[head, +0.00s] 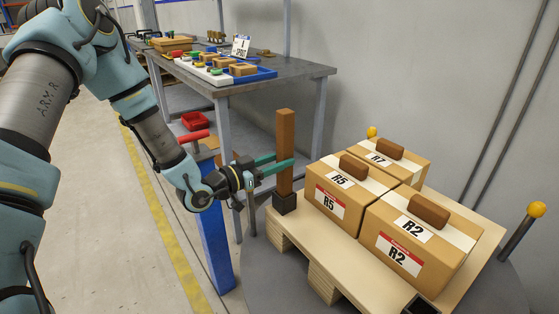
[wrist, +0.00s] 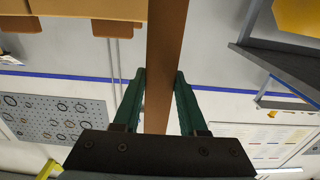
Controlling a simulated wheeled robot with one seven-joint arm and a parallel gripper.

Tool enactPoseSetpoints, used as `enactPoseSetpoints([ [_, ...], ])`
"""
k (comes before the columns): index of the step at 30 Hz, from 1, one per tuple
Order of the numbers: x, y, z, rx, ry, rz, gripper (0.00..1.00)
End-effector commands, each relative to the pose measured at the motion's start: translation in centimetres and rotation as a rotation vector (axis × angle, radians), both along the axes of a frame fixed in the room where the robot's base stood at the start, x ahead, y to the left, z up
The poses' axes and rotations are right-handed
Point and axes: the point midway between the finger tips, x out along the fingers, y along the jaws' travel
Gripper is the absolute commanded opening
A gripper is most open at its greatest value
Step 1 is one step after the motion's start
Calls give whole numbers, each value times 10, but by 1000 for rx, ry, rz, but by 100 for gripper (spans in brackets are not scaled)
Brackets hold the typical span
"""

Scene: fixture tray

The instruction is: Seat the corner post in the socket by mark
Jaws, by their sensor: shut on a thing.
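The corner post (head: 286,138) is a tall reddish-brown square bar, upright at the near left corner of the wooden pallet (head: 290,236). My gripper (head: 276,168) is shut on it around mid-height, with a green finger on each side. In the wrist view the post (wrist: 163,60) runs between the fingers of my gripper (wrist: 160,95). A black socket (head: 284,203) is directly under the post's lower end. I cannot tell how deep the post sits in it. Another black, open-topped socket (head: 420,306) shows at the pallet's front corner, cut by the frame edge.
Cartons marked R5 (head: 329,201), R7 (head: 376,160) and R2 (head: 397,255) stand on the pallet, each with a brown block on top. Yellow-knobbed posts (head: 536,209) stand at its edge. A workbench (head: 290,77) with trays is behind. The left floor is clear.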

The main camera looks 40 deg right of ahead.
Motion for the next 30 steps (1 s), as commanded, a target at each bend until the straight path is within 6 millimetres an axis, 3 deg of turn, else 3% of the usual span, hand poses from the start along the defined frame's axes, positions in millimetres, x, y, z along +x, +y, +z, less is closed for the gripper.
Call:
enactPoseSetpoints([
  [30,0,0,-25,-1,-1,0,0],
])
